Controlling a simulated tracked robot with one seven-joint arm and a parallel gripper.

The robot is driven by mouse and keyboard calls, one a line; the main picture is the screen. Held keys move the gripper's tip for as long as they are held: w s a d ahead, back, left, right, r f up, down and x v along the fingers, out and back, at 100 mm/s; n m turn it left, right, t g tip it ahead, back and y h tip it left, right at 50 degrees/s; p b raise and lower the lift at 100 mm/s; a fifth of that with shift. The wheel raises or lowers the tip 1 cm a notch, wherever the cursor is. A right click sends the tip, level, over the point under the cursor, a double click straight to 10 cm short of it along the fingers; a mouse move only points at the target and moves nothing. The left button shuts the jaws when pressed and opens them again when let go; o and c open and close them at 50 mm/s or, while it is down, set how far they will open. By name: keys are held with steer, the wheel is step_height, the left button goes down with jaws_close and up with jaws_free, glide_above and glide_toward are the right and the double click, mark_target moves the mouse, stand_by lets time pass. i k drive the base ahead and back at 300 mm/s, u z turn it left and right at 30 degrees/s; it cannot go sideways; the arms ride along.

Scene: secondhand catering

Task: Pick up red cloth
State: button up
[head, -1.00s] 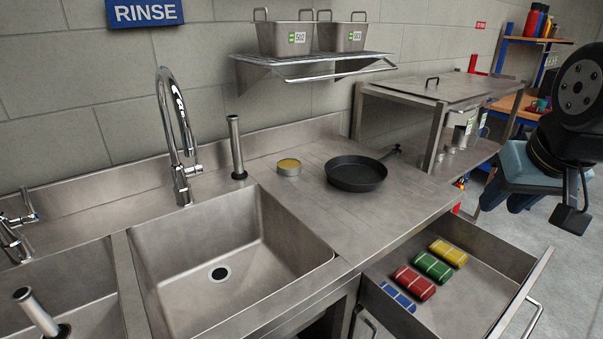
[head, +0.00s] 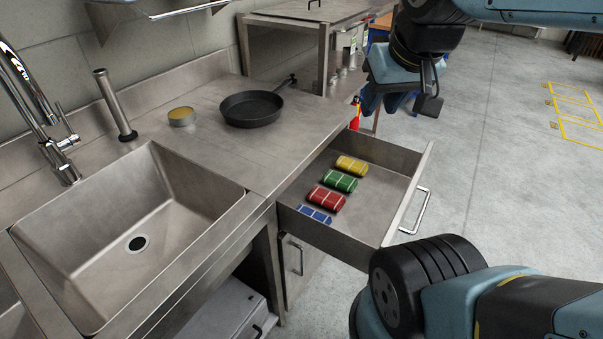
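The red cloth (head: 327,199) is folded, with pale stripes. It lies in the open steel drawer (head: 375,211) under the worktop. It sits between a blue cloth (head: 314,214) on its near side and a green cloth (head: 340,181) on its far side; a yellow cloth (head: 352,166) lies beyond the green one. My gripper (head: 372,104) shows at the upper right, above and apart from the drawer's far side. Its fingers are partly hidden by the wrist, and I cannot make out a gap between them. I see nothing held in it.
A black frying pan (head: 251,108) and a small round tin (head: 181,117) stand on the worktop (head: 225,150). A sink (head: 130,225) is on the left. The drawer front with its handle (head: 420,212) juts out over the floor. Open floor (head: 500,170) lies to the right.

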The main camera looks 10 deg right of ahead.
mark_target(334, 202)
steer(key=z, duration=1.3)
steer(key=k, duration=1.25)
steer(key=u, duration=0.55)
steer(key=i, duration=1)
